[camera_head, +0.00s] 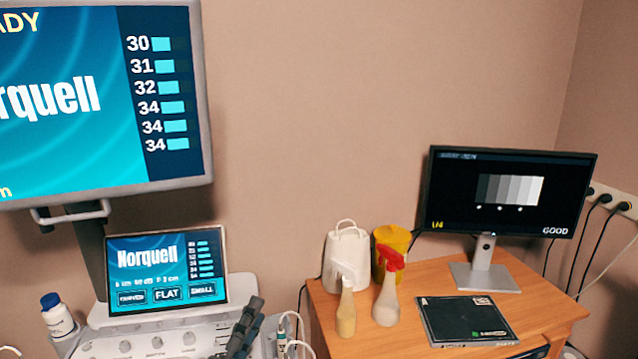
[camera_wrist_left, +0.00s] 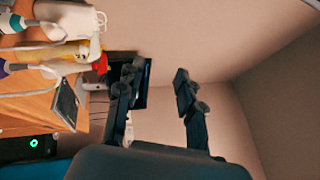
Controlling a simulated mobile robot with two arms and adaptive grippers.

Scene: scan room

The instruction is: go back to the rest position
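My left gripper (camera_head: 245,328) shows as dark fingers at the bottom of the head view, in front of the right end of the ultrasound machine's control panel. In the left wrist view the two fingers of this gripper (camera_wrist_left: 156,82) stand well apart with nothing between them. The wrist view is turned sideways, with wall behind the fingers. I do not make out my right gripper in either view.
The ultrasound machine (camera_head: 150,335) with its screens stands at left, a white bottle (camera_head: 57,314) beside it. The wooden desk (camera_head: 545,285) holds two spray bottles, a white container (camera_head: 346,250), a yellow tub (camera_head: 393,240), a black flat panel (camera_head: 465,318) and a monitor (camera_head: 508,190).

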